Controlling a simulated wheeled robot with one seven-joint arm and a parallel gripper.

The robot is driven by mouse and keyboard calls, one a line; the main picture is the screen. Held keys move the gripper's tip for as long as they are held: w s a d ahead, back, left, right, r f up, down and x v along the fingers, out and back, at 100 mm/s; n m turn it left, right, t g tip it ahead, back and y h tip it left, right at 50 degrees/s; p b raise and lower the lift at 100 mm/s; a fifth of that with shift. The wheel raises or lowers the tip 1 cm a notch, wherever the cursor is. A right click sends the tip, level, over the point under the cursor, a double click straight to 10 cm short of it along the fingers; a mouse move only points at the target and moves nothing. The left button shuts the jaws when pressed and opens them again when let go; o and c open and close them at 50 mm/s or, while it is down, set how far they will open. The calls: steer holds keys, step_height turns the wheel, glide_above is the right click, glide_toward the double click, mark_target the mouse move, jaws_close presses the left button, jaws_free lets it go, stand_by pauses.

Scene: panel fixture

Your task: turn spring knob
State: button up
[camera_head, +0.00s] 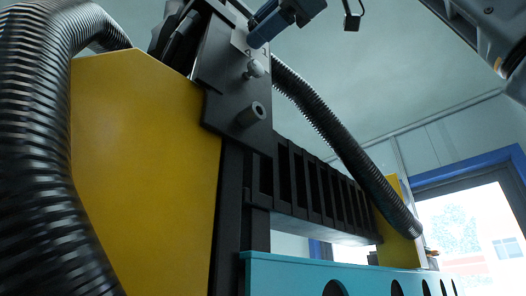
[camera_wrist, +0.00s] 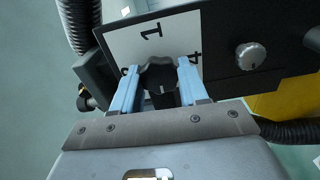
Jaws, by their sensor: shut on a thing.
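The spring knob (camera_wrist: 161,84) is a black knob on a white label plate (camera_wrist: 150,44), on a black panel. The plate shows a "1" above the knob and a "4" to its right; a further mark at the left is partly covered by a finger. My gripper (camera_wrist: 160,88) has its two light-blue fingers on either side of the knob, shut on it. In the head view my gripper's blue finger (camera_head: 266,27) reaches the plate at the top of the panel and hides the knob there.
Ribbed black hoses (camera_head: 345,145) and a yellow panel (camera_head: 140,150) flank the fixture. Open space lies right of it.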

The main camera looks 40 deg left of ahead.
steer(key=shift+n, duration=0.3)
steer(key=o, duration=1.1)
steer(key=shift+c, duration=0.2)
steer(key=shift+d, duration=0.15)
steer(key=d+b, duration=0.2)
steer(key=d, duration=0.5)
steer(key=shift+s+d, duration=0.25)
steer(key=shift+s, duration=0.1)
steer(key=shift+w+f, duration=0.1)
